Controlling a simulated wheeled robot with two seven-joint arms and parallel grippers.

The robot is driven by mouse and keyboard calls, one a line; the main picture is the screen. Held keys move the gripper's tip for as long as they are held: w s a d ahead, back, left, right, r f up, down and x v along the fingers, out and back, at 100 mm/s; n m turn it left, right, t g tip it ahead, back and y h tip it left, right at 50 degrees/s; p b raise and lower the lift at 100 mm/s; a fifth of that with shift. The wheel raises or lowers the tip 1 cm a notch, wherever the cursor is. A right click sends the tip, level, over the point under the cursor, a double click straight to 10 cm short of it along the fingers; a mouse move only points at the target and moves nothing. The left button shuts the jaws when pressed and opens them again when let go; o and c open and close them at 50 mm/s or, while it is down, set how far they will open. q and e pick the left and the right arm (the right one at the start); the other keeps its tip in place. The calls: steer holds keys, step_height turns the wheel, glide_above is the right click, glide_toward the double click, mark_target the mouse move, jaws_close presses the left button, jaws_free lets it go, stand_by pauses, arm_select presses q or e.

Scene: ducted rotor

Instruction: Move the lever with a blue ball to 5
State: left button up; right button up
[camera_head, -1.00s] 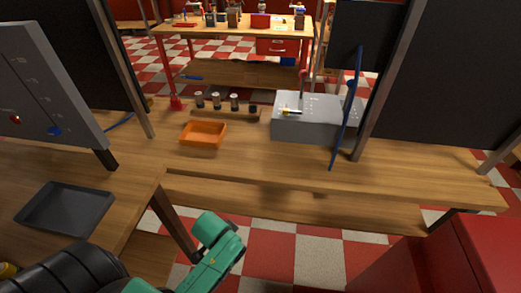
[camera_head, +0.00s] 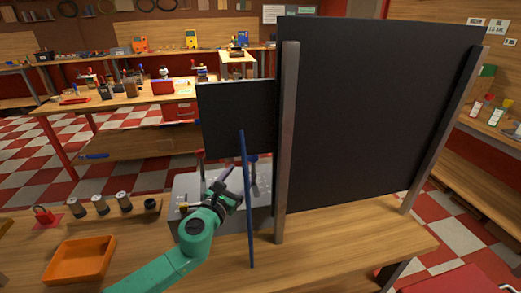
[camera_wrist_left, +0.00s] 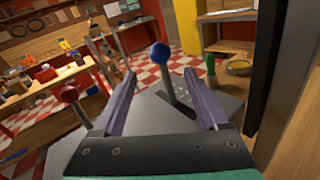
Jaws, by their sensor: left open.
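The lever with a blue ball (camera_wrist_left: 160,53) stands on the grey box (camera_wrist_left: 150,115) in the left wrist view, its rod leaning. My left gripper (camera_wrist_left: 160,75) is open, and the blue ball appears between its two fingers, apart from both. How far ahead of the fingertips it sits is hard to tell. A second lever with a red ball (camera_wrist_left: 70,94) stands left of the left finger. Scale numbers cannot be read. My right gripper is out of view.
A thin blue rod (camera_head: 247,205) stands upright in front of the box. A dark panel (camera_head: 370,110) on grey posts stands to the right. An orange tray (camera_head: 80,260) and several small cylinders (camera_head: 100,205) are on the bench to the left.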

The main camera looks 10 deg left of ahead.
mark_target(251, 160)
arm_select(q)
steer(key=shift+w+d+r, duration=0.25)
steer(key=shift+w+r, duration=0.1)
steer(key=shift+w, duration=0.2)
steer(key=shift+w+d+r, duration=0.25)
steer(key=shift+w+r, duration=0.05)
steer(key=shift+w, duration=0.2)
steer(key=shift+b+x, duration=0.5)
steer(key=shift+x, duration=0.75)
steer(key=x, duration=0.2)
steer(key=b+x, duration=0.1)
steer(key=x, duration=0.1)
steer(key=f+b+x, duration=0.1)
steer(key=x, duration=0.1)
steer(key=shift+w+a, duration=0.1)
steer(key=shift+w+d+r+b, duration=0.25)
steer(key=shift+w+b, duration=0.1)
steer(key=shift+w, duration=0.2)
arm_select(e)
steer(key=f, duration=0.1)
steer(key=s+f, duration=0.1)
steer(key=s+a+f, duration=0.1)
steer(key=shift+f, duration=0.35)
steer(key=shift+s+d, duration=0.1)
arm_select(q)
steer(key=shift+a, duration=0.1)
jaws_close()
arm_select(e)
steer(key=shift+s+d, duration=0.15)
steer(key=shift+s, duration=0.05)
